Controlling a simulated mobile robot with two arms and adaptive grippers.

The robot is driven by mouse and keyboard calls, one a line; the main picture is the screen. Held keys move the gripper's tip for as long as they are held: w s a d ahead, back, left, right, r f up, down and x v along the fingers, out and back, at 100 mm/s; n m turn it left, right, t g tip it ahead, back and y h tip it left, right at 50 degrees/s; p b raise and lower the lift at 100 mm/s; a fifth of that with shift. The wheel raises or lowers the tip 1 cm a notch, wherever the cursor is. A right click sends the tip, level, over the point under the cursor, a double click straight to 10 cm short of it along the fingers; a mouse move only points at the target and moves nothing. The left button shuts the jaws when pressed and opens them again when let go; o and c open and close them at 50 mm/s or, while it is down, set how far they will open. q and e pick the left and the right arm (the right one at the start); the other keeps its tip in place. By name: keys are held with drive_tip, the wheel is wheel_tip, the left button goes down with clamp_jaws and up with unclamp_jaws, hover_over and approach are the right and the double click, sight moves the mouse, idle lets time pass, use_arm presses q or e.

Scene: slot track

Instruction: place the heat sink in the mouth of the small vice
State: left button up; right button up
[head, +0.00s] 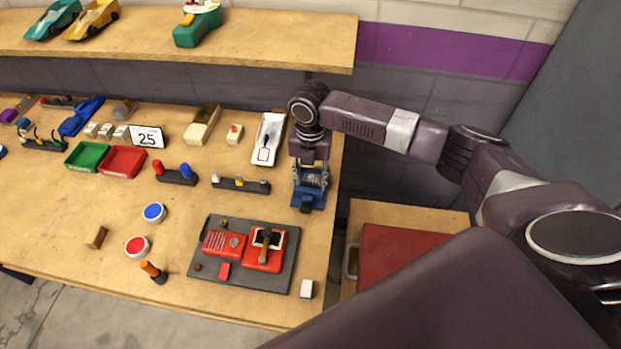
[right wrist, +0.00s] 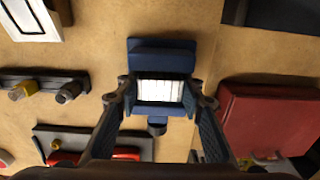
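The small blue vice (head: 308,199) stands at the right end of the workbench, below my right gripper (head: 311,176). In the right wrist view the vice (right wrist: 161,58) shows from above. A pale, bright ribbed block, which looks like the heat sink (right wrist: 160,92), lies between its two blue jaws. My right gripper's fingers (right wrist: 161,90) come down on either side of this block, very near its ends. I cannot tell whether they touch it. My left gripper is not in view.
A grey tray (head: 201,271) with red parts lies in front of the vice. A post rack (head: 240,184) stands to its left, and a white car body (head: 268,138) lies behind. A red case (head: 390,262) is on a lower surface to the right. The shelf (head: 270,40) overhangs the back.

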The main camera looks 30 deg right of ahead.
sight(310, 178)
drive_tip(key=o, duration=0.5)
drive_tip(key=shift+c, duration=0.2)
drive_tip(key=shift+r+b, duration=0.7)
drive_tip(key=shift+r, duration=3.2)
drive_tip(key=shift+f, duration=0.1)
